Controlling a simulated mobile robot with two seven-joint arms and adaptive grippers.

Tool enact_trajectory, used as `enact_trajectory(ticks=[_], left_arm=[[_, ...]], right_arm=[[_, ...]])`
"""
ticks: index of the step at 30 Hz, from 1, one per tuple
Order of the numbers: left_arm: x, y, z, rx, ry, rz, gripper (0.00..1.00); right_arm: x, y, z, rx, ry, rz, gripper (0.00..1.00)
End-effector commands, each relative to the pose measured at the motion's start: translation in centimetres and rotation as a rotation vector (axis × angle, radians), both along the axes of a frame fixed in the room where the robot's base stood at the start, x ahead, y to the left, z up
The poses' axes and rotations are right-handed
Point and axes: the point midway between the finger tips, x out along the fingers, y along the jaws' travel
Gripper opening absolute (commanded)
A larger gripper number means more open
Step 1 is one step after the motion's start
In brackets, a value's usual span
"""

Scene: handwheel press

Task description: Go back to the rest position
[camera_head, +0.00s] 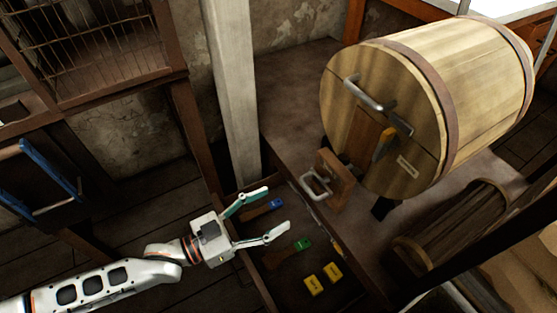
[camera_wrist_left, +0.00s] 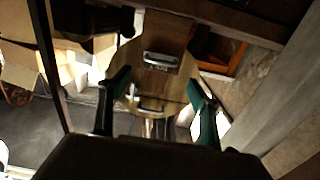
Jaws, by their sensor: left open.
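My left gripper (camera_head: 277,209) is open in the head view, its two fingers spread and nothing between them. Its fingers also show in the left wrist view (camera_wrist_left: 160,98), spread to either side. The fingertips are left of a small wooden piece with a metal handle (camera_head: 318,184), with a visible gap in the picture. A large wooden barrel (camera_head: 455,85) lies on its side at the upper right, with a metal handle (camera_head: 363,93) on its round front. The barrel front also shows between the fingers in the left wrist view (camera_wrist_left: 172,80). My right gripper is not in view.
Below the gripper is a dark recess with a blue item (camera_head: 277,204), a green item (camera_head: 303,244) and two yellow blocks (camera_head: 313,285). A pale post (camera_head: 232,90) stands behind. A slatted wooden piece (camera_head: 455,225) lies at right. A blue-framed object (camera_head: 48,175) is at left.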

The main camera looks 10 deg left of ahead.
Motion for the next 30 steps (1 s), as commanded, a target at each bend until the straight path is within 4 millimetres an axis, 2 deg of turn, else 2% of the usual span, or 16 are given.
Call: enact_trajectory(ticks=[5,8,14,18,21,25,30], left_arm=[[0.0,0.0,0.1,0.000,0.000,0.000,0.63],[-0.2,-0.3,1.0,0.001,-0.006,0.006,0.63],[-1.3,-1.2,6.2,0.022,-0.032,0.057,0.63],[-2.8,-1.3,9.5,0.051,-0.031,0.118,0.63],[-4.2,-0.8,11.1,0.079,-0.014,0.167,0.63],[-6.3,0.2,12.4,0.120,0.026,0.237,0.63],[-10.0,2.4,12.8,0.188,0.114,0.335,0.63]], right_arm=[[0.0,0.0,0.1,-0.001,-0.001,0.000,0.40],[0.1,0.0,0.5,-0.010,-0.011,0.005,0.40],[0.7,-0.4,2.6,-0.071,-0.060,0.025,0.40],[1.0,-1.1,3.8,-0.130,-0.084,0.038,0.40],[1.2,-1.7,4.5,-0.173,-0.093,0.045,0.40],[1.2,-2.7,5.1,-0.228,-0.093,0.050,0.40],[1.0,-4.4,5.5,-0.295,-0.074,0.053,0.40]])
